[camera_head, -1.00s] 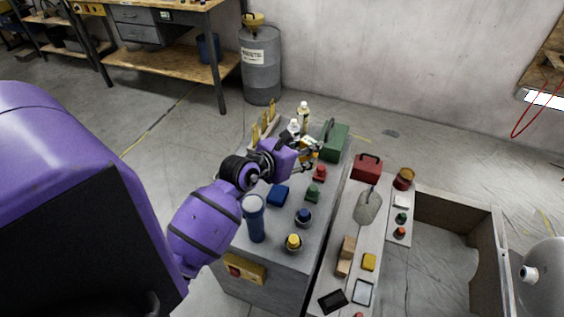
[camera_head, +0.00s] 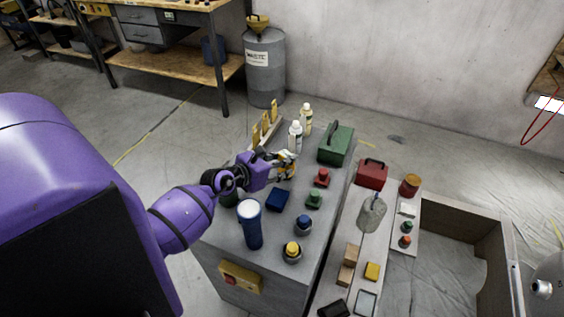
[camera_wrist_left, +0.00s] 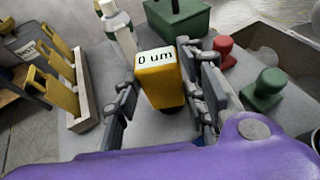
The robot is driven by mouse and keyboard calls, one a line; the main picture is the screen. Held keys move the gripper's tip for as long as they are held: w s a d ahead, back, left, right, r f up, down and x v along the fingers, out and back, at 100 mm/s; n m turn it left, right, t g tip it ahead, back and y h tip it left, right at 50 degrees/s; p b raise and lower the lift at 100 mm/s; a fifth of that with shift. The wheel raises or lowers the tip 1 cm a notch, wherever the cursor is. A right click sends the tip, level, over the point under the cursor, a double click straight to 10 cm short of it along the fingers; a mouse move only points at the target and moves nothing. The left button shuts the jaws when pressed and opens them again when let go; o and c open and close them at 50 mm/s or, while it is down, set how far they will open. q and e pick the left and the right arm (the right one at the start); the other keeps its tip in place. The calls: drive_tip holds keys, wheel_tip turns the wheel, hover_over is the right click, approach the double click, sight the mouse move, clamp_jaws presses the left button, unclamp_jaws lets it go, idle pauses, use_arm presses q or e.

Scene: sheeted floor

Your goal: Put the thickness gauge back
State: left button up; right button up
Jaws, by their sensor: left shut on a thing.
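The thickness gauge is a yellow block with a white display reading "0 um" (camera_wrist_left: 157,70). It stands roughly upright between the fingers of my left gripper (camera_wrist_left: 160,97), which is shut on it. In the head view my left gripper (camera_head: 284,166) is over the grey cabinet top (camera_head: 279,232), just in front of the white bottles. The gauge's lower end is partly hidden by the fingers, and I cannot tell whether it touches the surface. My right gripper is not in view.
A pale rack with yellow uprights (camera_head: 256,137) stands left of the white bottles (camera_head: 295,136). A green toolbox (camera_head: 335,146) is behind right. Red (camera_head: 321,178) and green knobs (camera_head: 314,199), a blue block (camera_head: 278,199) and a blue cylinder (camera_head: 251,228) stand nearby.

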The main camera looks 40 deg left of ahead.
use_arm(q)
drive_tip(key=o, duration=1.3)
drive_tip(key=shift+c, duration=0.2)
drive_tip(key=shift+r, duration=0.25)
drive_tip(key=v, duration=1.2)
drive_tip(key=shift+f, duration=0.15)
